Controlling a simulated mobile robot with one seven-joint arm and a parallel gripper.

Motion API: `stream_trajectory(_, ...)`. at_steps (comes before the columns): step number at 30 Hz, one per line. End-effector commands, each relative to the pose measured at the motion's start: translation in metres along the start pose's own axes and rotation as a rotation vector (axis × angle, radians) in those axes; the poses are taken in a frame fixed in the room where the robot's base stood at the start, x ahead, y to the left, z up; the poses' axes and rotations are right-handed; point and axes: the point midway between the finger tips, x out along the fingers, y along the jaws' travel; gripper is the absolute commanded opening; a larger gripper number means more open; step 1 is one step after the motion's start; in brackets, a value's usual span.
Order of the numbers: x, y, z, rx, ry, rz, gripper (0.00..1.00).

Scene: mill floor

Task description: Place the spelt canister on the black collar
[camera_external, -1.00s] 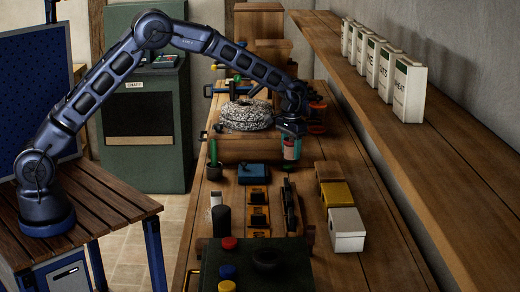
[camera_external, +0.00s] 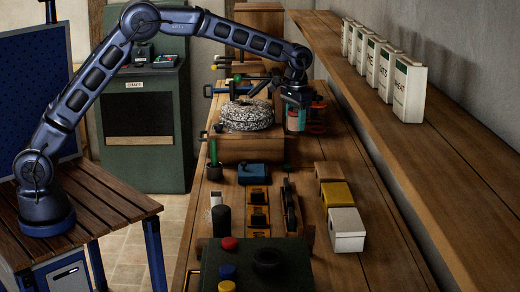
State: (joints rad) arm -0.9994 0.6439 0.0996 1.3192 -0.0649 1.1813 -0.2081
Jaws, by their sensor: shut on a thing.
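My gripper (camera_external: 297,98) is shut on a small canister (camera_external: 296,121) with a teal-green and reddish side. It points down over the back part of the bench, right of the speckled millstone. The canister's label is too small to read, so I cannot confirm that it says spelt. Its top is hidden by the gripper. I cannot tell whether its base touches the bench. A black ring (camera_external: 267,258), which looks like the black collar, lies on top of a dark green box at the front of the bench, well away from the gripper.
The millstone (camera_external: 247,115) sits on a wooden block. White, yellow and brown boxes (camera_external: 346,229) line the right side. A shelf (camera_external: 395,130) with white packets runs along the right.

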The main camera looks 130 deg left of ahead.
Motion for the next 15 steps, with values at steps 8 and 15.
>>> stream_trajectory(8, -0.025, 0.112, 0.046, 0.265, 0.001, 0.001, 0.19)
stream_trajectory(15, -0.046, 0.201, 0.098, 0.501, 0.001, 0.001, 0.19)
